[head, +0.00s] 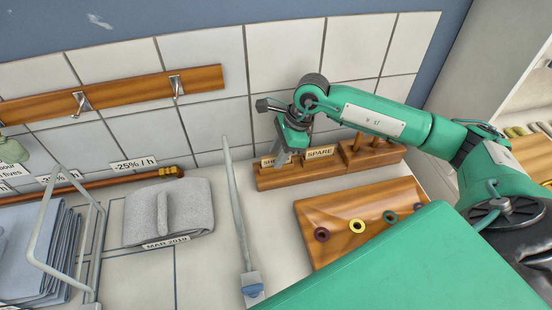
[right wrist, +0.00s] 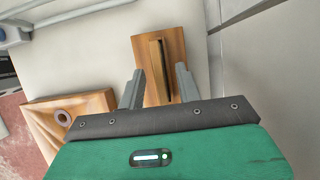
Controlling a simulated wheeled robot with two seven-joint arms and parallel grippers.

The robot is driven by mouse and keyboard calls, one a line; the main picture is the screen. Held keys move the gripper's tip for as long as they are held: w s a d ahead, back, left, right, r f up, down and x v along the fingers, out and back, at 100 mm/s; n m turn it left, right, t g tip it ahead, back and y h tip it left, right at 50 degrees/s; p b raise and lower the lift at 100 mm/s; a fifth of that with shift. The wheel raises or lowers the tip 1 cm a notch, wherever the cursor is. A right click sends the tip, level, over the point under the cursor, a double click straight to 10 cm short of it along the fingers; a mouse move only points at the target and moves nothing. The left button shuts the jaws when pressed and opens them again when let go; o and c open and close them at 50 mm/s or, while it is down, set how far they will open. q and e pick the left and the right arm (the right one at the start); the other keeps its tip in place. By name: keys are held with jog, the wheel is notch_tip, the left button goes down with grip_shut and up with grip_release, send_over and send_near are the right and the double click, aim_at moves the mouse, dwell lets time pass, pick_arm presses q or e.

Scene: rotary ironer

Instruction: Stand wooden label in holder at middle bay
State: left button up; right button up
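A long wooden holder (head: 345,168) stands at the back of the counter against the tiled wall. A label reading SPARE (head: 320,153) stands on it, and a partly covered label starting with SH (head: 267,162) is to its left. Upright wooden pieces (head: 358,143) stand toward its right end. My right gripper (head: 282,157) is over the holder's left part, in front of the SH label. In the right wrist view its fingers (right wrist: 158,88) are apart, with an upright wooden strip (right wrist: 157,65) between them and gaps visible on both sides. My left gripper is not in view.
A wooden board with several coloured rings (head: 320,210) lies in front of the holder. A folded grey cloth (head: 185,215), a wire rack (head: 62,230) and an upright grey rod (head: 235,200) are to the left. A wooden hook rail (head: 130,90) is on the wall.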

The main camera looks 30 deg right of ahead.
grip_shut()
dwell(0.3)
